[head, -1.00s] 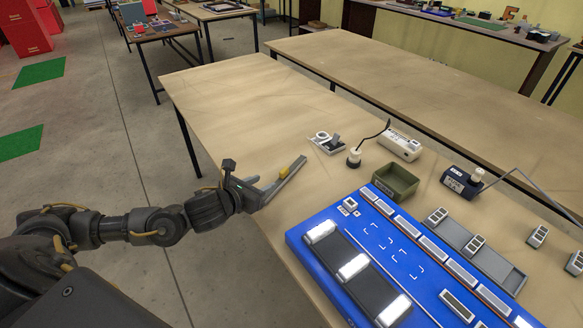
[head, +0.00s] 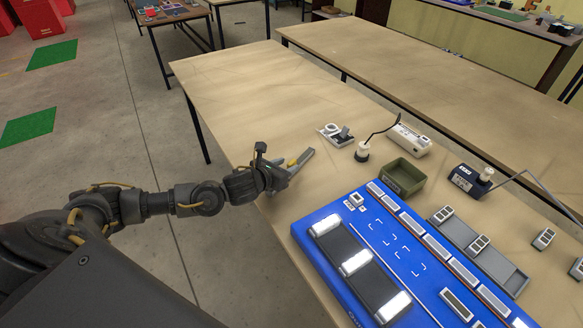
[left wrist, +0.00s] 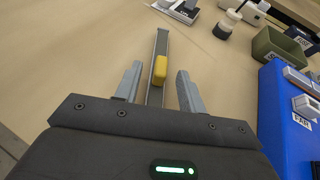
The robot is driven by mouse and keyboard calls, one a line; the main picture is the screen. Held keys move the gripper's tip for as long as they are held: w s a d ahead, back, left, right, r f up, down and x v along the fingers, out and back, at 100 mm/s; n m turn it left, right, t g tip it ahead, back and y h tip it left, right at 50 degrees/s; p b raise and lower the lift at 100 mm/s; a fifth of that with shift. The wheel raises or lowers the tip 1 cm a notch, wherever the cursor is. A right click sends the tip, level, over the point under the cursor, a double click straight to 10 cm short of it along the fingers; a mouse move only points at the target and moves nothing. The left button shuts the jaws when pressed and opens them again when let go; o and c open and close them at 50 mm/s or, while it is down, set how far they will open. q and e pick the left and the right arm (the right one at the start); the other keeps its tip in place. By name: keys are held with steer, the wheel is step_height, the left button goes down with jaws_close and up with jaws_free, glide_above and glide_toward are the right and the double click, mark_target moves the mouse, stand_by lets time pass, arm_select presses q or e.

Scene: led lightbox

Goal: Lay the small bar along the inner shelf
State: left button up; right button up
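A slim grey bar with a yellow block on it, which I take for the small bar (head: 305,156), lies on the table near its left edge; it also shows in the left wrist view (left wrist: 161,45). My left gripper (head: 284,170) is at its near end. In the left wrist view the fingers (left wrist: 158,88) are apart, one on each side of the bar, with gaps visible. The blue lightbox (head: 336,301) is at the lower right, with a dark panel carrying lit white blocks. Which part is the inner shelf I cannot tell for sure. My right gripper is not in view.
Right of the gripper stand a small white-and-grey device (head: 335,132), a white knob piece (head: 362,152), a white power unit (head: 403,139), an olive bin (head: 403,176) and a dark blue unit (head: 468,180). A grey channel (head: 500,268) lies along the lightbox. The far left tabletop is clear.

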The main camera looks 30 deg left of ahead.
mark_target(291, 162)
arm_select(q)
steer(key=x, duration=0.2)
steer(key=shift+w+d, duration=0.1)
steer(key=shift+w, duration=0.3)
steer(key=shift+w+d+f+p, duration=0.1)
steer(key=shift+w+f+p, duration=0.1)
steer(key=shift+w+p, duration=0.15)
jaws_close()
steer(key=shift+r, duration=0.2)
